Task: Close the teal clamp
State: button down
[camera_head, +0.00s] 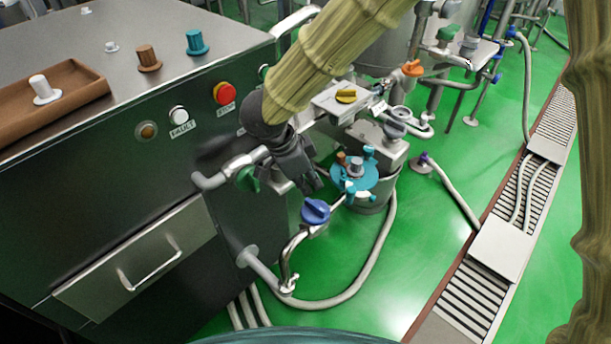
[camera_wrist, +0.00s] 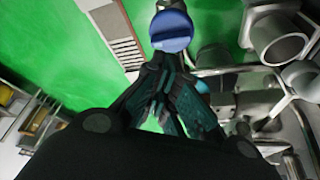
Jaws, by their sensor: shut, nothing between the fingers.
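A teal-blue round lid (camera_head: 372,179) sits on a steel pot (camera_head: 378,203) in the head view. Small teal clamp-like pieces (camera_head: 369,152) stand around its rim, with a brown one (camera_head: 341,158) among them. I cannot tell whether each is open or closed. My gripper (camera_head: 314,186) is just left of the lid, pointing down, shut and empty. In the wrist view its fingertips (camera_wrist: 166,62) meet just below a blue slotted knob (camera_wrist: 172,30) in the picture; contact is unclear. That knob also shows in the head view (camera_head: 315,211), below my gripper. The lid is not clearly visible in the wrist view.
A steel cabinet (camera_head: 60,200) with brown and teal knobs (camera_head: 196,42) and a red button (camera_head: 225,93) stands left. Pipes, a yellow knob (camera_head: 346,96) and an orange handle (camera_head: 412,68) crowd the area behind. A hose (camera_head: 375,255) curves over the open green floor.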

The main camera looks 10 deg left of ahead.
aim_at(354, 191)
jog(key=x, duration=0.6)
jog(key=shift+b, duration=0.3)
jog(key=shift+w+d+r, duration=0.1)
jog(key=shift+w+d, duration=0.1)
jog(key=shift+d, duration=0.3)
jog(key=shift+w+d+r, duration=0.1)
jog(key=shift+w+d, duration=0.1)
jog(key=shift+d, duration=0.35)
jog(key=shift+w+d, duration=0.35)
jog(key=shift+d, duration=0.35)
jog(key=shift+d+r, duration=0.1)
jog(key=shift+d, duration=0.05)
jog(key=shift+s+d+n+p, duration=0.1)
jog(key=shift+d+n+p, duration=0.05)
jog(key=shift+n+p, duration=0.2)
